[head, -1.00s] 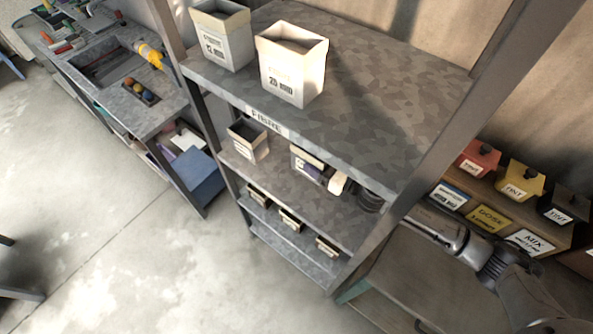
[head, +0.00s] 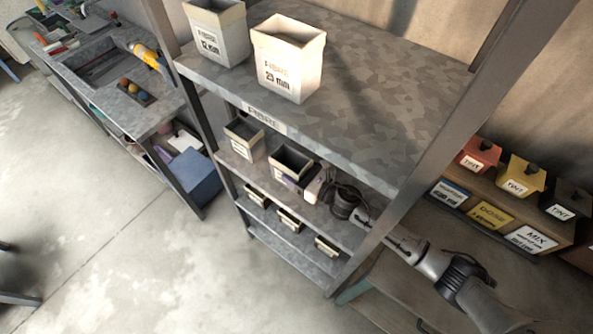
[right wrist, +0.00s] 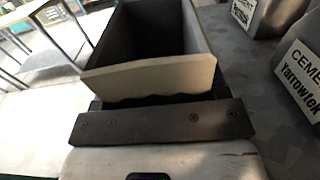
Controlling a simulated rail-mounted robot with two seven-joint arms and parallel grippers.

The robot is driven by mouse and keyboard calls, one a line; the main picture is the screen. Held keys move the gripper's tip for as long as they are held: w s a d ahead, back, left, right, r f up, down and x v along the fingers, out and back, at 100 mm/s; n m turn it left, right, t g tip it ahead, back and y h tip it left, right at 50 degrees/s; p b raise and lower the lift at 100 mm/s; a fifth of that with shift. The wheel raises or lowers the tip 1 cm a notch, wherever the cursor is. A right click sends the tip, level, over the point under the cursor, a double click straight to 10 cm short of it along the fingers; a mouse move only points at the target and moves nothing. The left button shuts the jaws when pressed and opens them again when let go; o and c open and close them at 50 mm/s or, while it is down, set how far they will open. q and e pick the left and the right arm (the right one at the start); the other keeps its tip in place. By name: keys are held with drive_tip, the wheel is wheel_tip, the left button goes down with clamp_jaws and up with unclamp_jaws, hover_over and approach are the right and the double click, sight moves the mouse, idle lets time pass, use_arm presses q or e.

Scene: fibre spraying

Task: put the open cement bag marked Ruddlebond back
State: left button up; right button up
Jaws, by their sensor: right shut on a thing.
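An open-topped bag with a pale rim and dark inside (head: 291,158) is on the middle shelf (head: 232,165) level of the rack. My right gripper (head: 312,186) is shut on it, reaching in from the right past the rack post. In the right wrist view the open bag (right wrist: 148,82) is right in front of the dark gripper bar (right wrist: 165,122), its mouth facing up. Its name is not readable, so I cannot confirm Ruddlebond. Whether its base touches the shelf is hidden. My left gripper is not in view.
Another open bag (head: 245,140) stands left on the same shelf. Fibre bins (head: 288,62) stand on the top shelf. The rack post (head: 425,160) is close to my arm.

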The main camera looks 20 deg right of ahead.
drive_tip(key=shift+d, duration=0.1)
drive_tip(key=shift+f, duration=0.15)
drive_tip(key=o, duration=1.3)
drive_tip(key=shift+r, duration=0.2)
drive_tip(key=shift+s, duration=0.15)
drive_tip(key=b+v, duration=0.1)
drive_tip(key=v, duration=0.9)
drive_tip(key=shift+s+d, duration=0.2)
drive_tip(key=shift+s, duration=0.05)
drive_tip(key=shift+s+d, duration=0.25)
drive_tip(key=shift+s, duration=0.2)
